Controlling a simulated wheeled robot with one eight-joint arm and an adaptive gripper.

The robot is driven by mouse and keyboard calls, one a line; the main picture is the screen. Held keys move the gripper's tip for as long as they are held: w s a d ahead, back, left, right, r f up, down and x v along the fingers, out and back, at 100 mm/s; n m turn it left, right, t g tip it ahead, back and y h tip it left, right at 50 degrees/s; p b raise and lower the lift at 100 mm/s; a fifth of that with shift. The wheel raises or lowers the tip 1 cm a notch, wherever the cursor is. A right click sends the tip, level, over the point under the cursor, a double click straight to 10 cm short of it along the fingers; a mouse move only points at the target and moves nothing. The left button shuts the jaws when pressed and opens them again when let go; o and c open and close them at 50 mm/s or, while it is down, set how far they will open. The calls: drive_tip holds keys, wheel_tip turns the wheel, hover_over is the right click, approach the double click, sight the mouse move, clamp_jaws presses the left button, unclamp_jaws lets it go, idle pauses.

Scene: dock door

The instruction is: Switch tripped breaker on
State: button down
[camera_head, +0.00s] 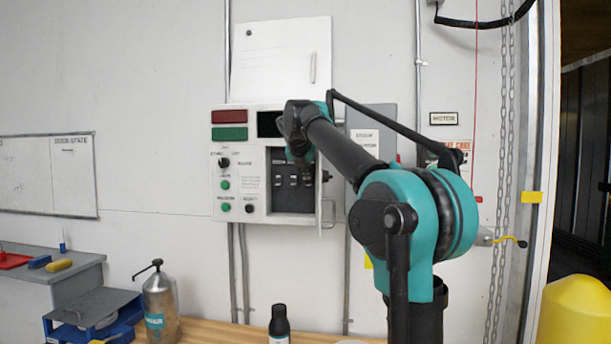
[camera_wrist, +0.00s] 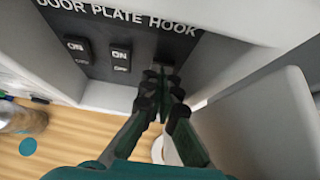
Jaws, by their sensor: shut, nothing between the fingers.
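The grey control box (camera_head: 240,206) hangs on the wall with its small lower door (camera_head: 328,208) swung open. Inside is a dark breaker panel (camera_head: 283,205) with a row of black switches. In the wrist view, the panel is labelled DOOR, PLATE, HOOK. The left breaker (camera_wrist: 77,48) and middle breaker (camera_wrist: 120,57) both show an ON mark. The right breaker, under HOOK, is mostly hidden behind my fingertips. My gripper (camera_wrist: 161,88) is shut and empty, its tips at or very near that breaker; contact cannot be told. In the head view my arm covers part of the box.
The open door (camera_wrist: 262,120) stands close to the right of my gripper in the wrist view. A wooden bench (camera_head: 215,333) below holds a pump can (camera_head: 160,305) and a dark bottle (camera_head: 279,322). A chain (camera_head: 500,190) hangs right.

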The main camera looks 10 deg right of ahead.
drive_tip(key=shift+w+d+r, duration=0.15)
drive_tip(key=shift+w+r, duration=0.1)
drive_tip(key=shift+w, duration=0.2)
idle(0.3)
drive_tip(key=shift+r, duration=0.75)
